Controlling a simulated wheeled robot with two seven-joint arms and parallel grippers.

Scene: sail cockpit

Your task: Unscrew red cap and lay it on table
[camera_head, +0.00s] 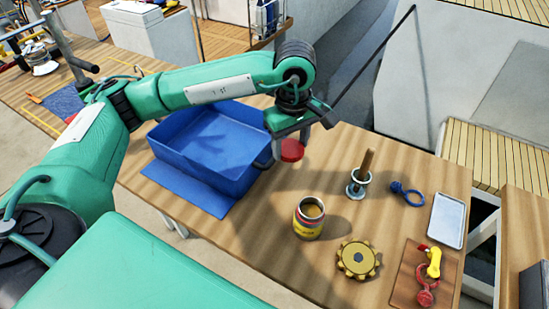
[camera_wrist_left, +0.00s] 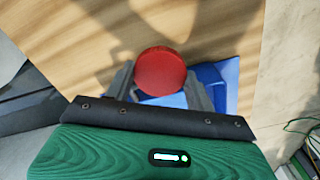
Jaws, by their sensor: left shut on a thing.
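My left gripper (camera_head: 287,142) is shut on the red cap (camera_head: 292,151). It holds the cap above the table, at the right edge of the blue bin. In the left wrist view the round red cap (camera_wrist_left: 161,71) sits between the two grey fingers. An open jar (camera_head: 308,218) with a yellow and red label stands upright on the wooden table (camera_head: 260,225), apart from the cap. Its mouth is uncovered. My right gripper is not in view.
The blue bin (camera_head: 170,158) stands left of the gripper. A wooden peg on a metal base (camera_head: 357,185), a blue ring piece (camera_head: 407,194), a yellow gear (camera_head: 358,260), a metal tray (camera_head: 447,220) and a board (camera_head: 405,283) with a yellow-and-red fitting are on the right.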

